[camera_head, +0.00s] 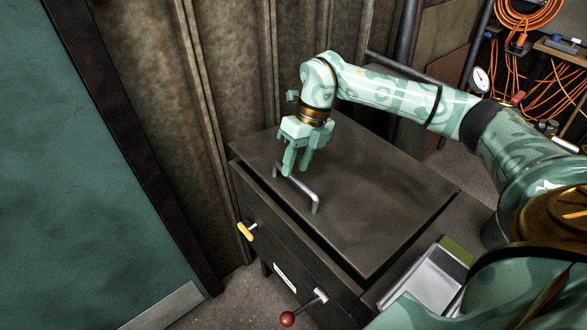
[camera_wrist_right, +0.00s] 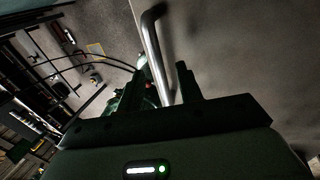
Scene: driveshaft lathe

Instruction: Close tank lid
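The tank (camera_head: 262,222) is a dark metal box against the wall in the head view. Its flat dark lid (camera_head: 375,205) lies over the top, with a dark gap along its lower left edge. A grey bar handle (camera_head: 314,200) stands on the lid near that edge. My right gripper (camera_head: 296,172) points down at the far end of the handle. In the right wrist view the handle (camera_wrist_right: 154,45) runs down between the two separated fingers of the right gripper (camera_wrist_right: 160,85). I cannot tell whether they touch it. My left gripper is not in view.
A yellow-handled lever (camera_head: 245,231) and a red-knobbed lever (camera_head: 288,319) stick out of the tank's front. A metal tray (camera_head: 425,278) sits at the lower right. A teal door (camera_head: 90,180) is at left, and orange cables (camera_head: 530,14) hang at upper right.

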